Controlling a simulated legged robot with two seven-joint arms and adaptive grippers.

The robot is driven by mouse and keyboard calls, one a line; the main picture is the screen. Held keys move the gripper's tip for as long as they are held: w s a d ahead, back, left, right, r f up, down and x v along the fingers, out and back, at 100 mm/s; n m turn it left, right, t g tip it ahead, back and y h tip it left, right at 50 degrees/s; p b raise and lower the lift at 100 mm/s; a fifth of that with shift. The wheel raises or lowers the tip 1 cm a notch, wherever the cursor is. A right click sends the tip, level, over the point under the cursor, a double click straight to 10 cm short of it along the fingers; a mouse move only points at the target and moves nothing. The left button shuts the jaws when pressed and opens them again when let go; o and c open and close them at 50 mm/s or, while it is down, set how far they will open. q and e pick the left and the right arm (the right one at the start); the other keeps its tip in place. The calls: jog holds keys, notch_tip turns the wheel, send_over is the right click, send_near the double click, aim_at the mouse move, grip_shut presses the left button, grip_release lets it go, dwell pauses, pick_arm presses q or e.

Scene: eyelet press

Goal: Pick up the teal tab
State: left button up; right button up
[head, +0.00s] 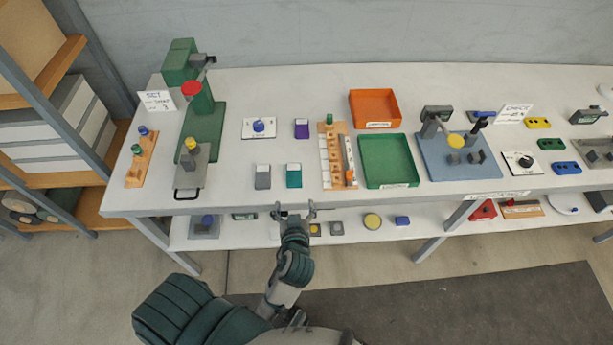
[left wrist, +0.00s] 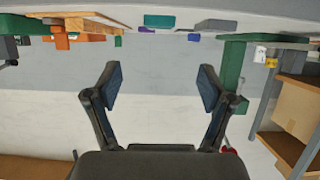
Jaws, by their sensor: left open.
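The teal tab (head: 293,179) lies on the white table near its front edge, with a pale strip at its far end. A grey tab (head: 263,181) lies to its left. My left gripper (head: 294,211) is in front of the table edge, just on the near side of the teal tab and apart from it. In the left wrist view, which looks upside down, the open, empty fingers (left wrist: 158,86) spread apart with the teal tab (left wrist: 160,20) beyond them at the top. My right gripper is not in view.
A wooden rack (head: 324,160) and a green tray (head: 388,161) stand right of the tab. A purple block (head: 301,129) and a blue-knobbed plate (head: 258,128) lie behind. A green press (head: 205,120) stands left. The lower shelf (head: 260,231) holds small items.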

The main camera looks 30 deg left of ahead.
pick_arm(q)
send_near(293, 175)
jog(key=shift+w+a+f, duration=0.15)
jog(key=shift+w+f, duration=0.15)
jog(key=shift+w, duration=0.25)
jog(key=shift+w+a+f, duration=0.1)
jog(key=shift+w+f, duration=0.15)
jog(key=shift+w, duration=0.25)
jog(key=shift+w+a+f, duration=0.1)
jog(key=shift+w+f, duration=0.15)
jog(key=shift+w, duration=0.5)
jog(key=x, duration=0.3)
jog(key=a+b+x, duration=0.1)
jog(key=x, duration=0.1)
jog(key=shift+s+a, duration=0.1)
jog(key=shift+s, duration=0.15)
jog(key=shift+w+a, duration=0.1)
jog(key=shift+a, duration=0.1)
jog(key=shift+d, duration=0.35)
jog(key=c, duration=0.4)
jog(key=shift+d+r, duration=0.1)
jog(key=shift+d, duration=0.1)
jog(key=c, duration=0.7)
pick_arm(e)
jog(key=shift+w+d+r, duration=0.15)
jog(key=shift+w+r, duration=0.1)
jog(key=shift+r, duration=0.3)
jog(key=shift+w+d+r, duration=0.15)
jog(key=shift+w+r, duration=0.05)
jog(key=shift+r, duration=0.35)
